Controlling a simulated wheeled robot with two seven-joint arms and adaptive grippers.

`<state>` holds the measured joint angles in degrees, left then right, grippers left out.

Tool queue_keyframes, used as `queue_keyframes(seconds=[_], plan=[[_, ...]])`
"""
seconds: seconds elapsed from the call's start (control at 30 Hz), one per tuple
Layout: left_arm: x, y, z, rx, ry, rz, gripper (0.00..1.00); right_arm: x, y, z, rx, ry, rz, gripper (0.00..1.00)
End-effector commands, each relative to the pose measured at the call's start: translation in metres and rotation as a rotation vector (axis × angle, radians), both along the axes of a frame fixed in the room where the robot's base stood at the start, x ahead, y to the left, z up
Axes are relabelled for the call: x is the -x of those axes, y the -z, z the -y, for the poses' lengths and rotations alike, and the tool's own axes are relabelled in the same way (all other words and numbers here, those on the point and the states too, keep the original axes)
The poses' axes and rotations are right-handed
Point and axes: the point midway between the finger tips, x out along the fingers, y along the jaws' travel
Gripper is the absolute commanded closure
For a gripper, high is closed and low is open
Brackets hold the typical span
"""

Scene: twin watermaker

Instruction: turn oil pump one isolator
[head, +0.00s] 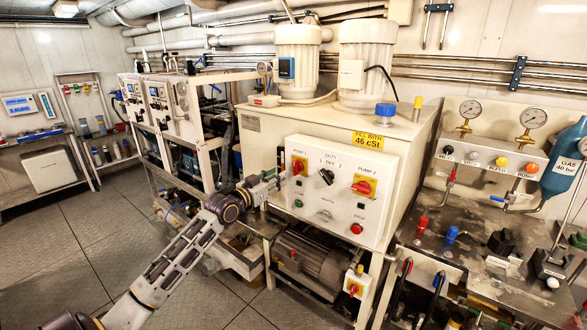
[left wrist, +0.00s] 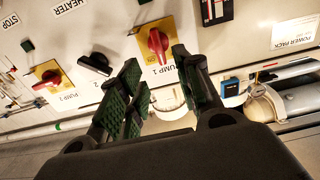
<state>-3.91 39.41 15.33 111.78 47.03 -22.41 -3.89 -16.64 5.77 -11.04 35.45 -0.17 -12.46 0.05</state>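The pump 1 isolator, a red rotary handle on a yellow plate (head: 299,166), sits at the upper left of the pale control panel (head: 335,205). In the left wrist view the panel appears upside down, and this isolator (left wrist: 157,42) lies beyond the fingertips, with its red handle roughly upright. My left gripper (head: 279,181) is just below and left of it in the head view. Its dark green-padded fingers (left wrist: 158,66) are spread and empty, apparently short of the handle; exact contact is unclear. My right gripper is in neither view.
The pump 2 isolator (head: 364,186) is at the panel's right, with a black duty selector (head: 326,176) between. Small buttons line the panel's lower part. An electric motor (head: 310,262) sits beneath. A tank with two white motors is above. Floor is open at left.

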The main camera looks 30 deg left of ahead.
Motion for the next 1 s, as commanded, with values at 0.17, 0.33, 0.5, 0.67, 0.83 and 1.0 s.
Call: queue_keyframes(seconds=[0.17, 0.33, 0.5, 0.67, 0.83, 1.0], plan=[[-0.012, -0.001, 0.001, 0.002, 0.000, 0.001, 0.66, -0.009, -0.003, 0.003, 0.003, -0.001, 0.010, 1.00], [-0.023, -0.001, 0.002, 0.002, 0.000, 0.001, 0.66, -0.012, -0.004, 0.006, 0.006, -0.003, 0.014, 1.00], [-0.034, -0.001, 0.002, 0.001, 0.000, 0.001, 0.66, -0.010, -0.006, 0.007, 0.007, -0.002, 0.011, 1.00], [-0.045, -0.001, 0.004, 0.001, 0.000, 0.000, 0.66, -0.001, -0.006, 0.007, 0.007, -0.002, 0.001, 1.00], [-0.056, -0.001, 0.005, 0.002, 0.000, 0.000, 0.66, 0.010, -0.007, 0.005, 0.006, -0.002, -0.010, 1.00], [-0.068, -0.001, 0.006, 0.001, 0.001, 0.001, 0.66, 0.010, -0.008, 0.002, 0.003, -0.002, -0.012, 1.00]])
